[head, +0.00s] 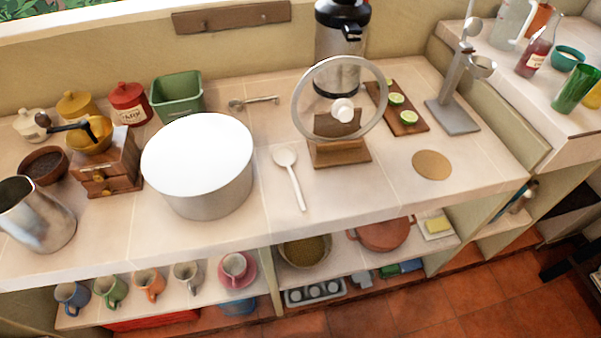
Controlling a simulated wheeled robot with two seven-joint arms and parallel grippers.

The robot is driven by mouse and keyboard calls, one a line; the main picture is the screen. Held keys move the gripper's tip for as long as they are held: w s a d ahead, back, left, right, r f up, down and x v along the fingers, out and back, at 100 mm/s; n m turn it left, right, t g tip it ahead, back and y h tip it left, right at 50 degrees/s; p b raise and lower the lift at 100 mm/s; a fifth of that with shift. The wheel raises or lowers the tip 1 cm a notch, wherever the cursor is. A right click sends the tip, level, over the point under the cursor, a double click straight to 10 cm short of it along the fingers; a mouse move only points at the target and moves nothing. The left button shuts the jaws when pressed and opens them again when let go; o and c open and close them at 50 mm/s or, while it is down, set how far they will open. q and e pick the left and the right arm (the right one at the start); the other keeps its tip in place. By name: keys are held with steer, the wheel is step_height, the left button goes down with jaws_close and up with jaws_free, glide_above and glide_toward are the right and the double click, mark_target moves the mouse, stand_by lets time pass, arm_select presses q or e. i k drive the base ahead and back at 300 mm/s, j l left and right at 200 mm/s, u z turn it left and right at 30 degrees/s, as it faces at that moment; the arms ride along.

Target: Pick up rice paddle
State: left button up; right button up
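A white spoon-shaped utensil, which looks like the rice paddle (290,178), lies flat on the pale tiled counter (350,200). Its round head points to the back and its handle runs toward the counter's front edge. It lies between a large white-topped pot (200,165) on the left and a wooden stand (340,153) holding a glass lid (341,97) on the right. Nothing covers it. Neither of my grippers shows in the head view.
A metal pitcher (36,215) and a wooden coffee grinder (108,165) stand at the left. A cork disc (432,165) and a cutting board with limes (399,108) lie at the right. The counter in front of the stand is clear. Mugs and bowls sit on the shelf below.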

mark_target(284, 155)
steer(key=j+z, duration=0.45)
steer(key=k+j+z, duration=0.15)
steer(key=z, duration=0.3)
steer(key=k+j+z, duration=0.15)
steer(key=j+z, duration=0.35)
steer(key=l, duration=0.1)
